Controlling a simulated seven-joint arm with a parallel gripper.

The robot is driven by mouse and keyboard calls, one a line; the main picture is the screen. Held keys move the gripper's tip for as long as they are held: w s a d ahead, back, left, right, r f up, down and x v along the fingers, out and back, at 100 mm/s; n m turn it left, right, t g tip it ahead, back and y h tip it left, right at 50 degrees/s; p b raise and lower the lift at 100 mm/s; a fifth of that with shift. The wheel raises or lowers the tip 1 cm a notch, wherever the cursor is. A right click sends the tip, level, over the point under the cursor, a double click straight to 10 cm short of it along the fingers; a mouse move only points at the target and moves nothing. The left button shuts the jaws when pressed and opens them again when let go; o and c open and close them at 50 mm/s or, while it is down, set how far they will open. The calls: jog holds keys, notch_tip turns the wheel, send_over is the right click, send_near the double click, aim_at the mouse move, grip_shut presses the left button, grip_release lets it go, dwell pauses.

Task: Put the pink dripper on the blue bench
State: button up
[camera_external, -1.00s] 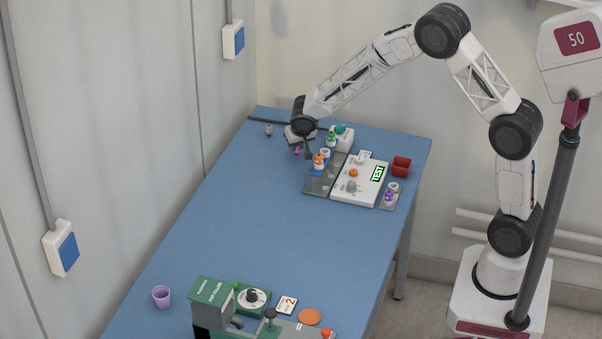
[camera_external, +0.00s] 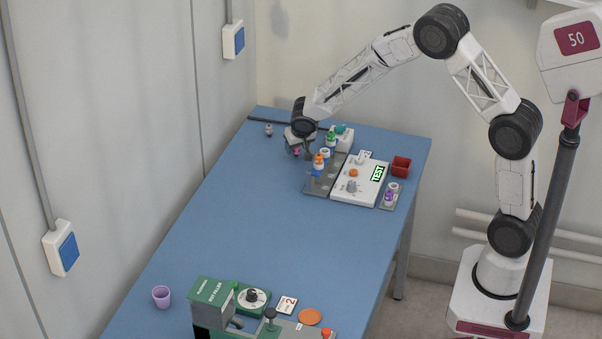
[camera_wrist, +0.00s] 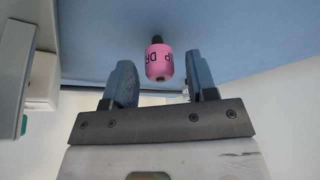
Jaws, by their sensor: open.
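The pink dripper (camera_wrist: 159,62) has dark lettering and a dark tip. In the wrist view it is between and slightly beyond my gripper's (camera_wrist: 161,78) two spread fingers, with a gap on each side. It also shows as a small pink spot (camera_external: 297,152) just below my gripper (camera_external: 302,151) in the outside view. My gripper is open and low over the far part of the blue bench (camera_external: 255,215). The bench top (camera_wrist: 230,30) lies behind the dripper in the wrist view. I cannot tell whether the dripper touches the bench.
Beyond are a white instrument (camera_external: 345,188) and a red box (camera_external: 401,167). A green machine (camera_external: 212,300) and a lilac cup (camera_external: 161,297) are at the near end. The middle bench is clear.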

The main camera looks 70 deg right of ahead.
jog(key=shift+r, duration=0.15)
jog(key=v, duration=1.2)
dwell(0.6)
jog(key=s+a+r+n, duration=0.1)
jog(key=s+a+r, duration=0.35)
jog(key=s, duration=0.25)
jog(key=s+a+r+n+y, duration=0.1)
jog(key=s+a+r+n, duration=0.15)
jog(key=s+r, duration=0.35)
jog(key=s+a+r+n, duration=0.1)
jog(key=s+a+r, duration=0.35)
jog(key=s, duration=0.45)
jog(key=s+a+n+y, duration=0.1)
jog(key=s+a, duration=0.3)
jog(key=s, duration=0.8)
jog(key=s+a+n+y, duration=0.1)
jog(key=s+a+n, duration=0.2)
jog(key=s, duration=0.9)
jog(key=shift+a+r+g, duration=0.3)
jog(key=shift+a+r, duration=0.05)
jog(key=shift+a, duration=0.4)
